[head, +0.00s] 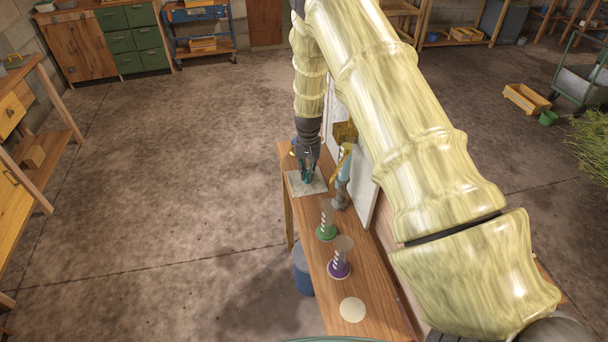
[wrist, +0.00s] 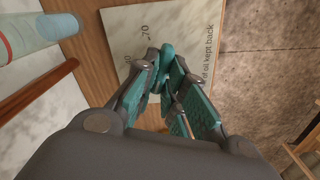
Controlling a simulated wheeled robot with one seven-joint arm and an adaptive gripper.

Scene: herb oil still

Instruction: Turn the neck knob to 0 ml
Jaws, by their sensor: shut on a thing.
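My gripper (head: 307,178) reaches down over a pale dial plate (head: 318,188) at the far end of the narrow wooden bench. In the wrist view the plate (wrist: 205,25) carries a printed "70" and the words "of oil kept back". My gripper (wrist: 166,60) has its teal-padded fingers closed together over the plate, shut on the neck knob. The knob is hidden between and below the fingers, so its pointer and current reading cannot be told.
A pale-blue glass column (head: 344,165) stands right beside the gripper. A green-based cylinder (head: 326,230) and a purple-based cylinder (head: 339,268) stand nearer on the bench, with a pale disc (head: 352,309). A blue bin (head: 303,270) is beside the bench. The left floor is clear.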

